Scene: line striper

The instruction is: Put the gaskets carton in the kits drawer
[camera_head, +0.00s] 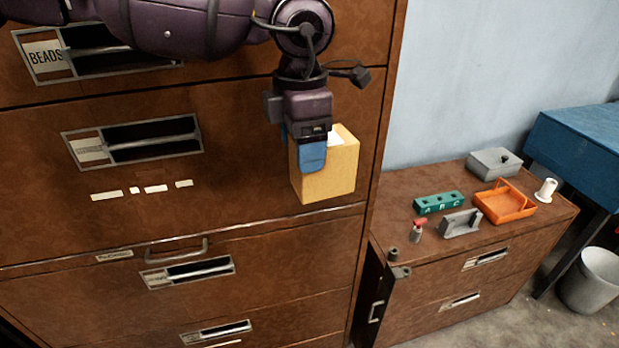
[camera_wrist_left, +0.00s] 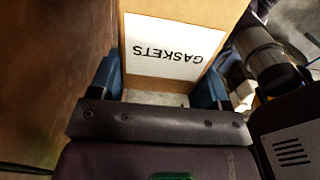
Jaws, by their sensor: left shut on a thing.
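The gaskets carton (camera_head: 325,172) is a tan box held in front of the brown cabinet at its right side. In the left wrist view its white label (camera_wrist_left: 165,46) reads GASKETS, upside down. My left gripper (camera_head: 312,152) points down with its blue fingers on either side of the carton, shut on it. The cabinet's drawers look shut. The upper left drawer (camera_head: 60,72) is labelled BEADS. The label of the drawer below it (camera_head: 90,150) is too blurred to read, and I cannot tell which drawer is for kits. My right gripper is not in view.
A low brown cabinet (camera_head: 400,180) at right bears a green block (camera_head: 438,203), an orange tray (camera_head: 505,204), a grey box (camera_head: 493,163), a grey holder (camera_head: 461,224) and small items. A grey bin (camera_head: 590,280) stands beside a blue table (camera_head: 580,150) at far right.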

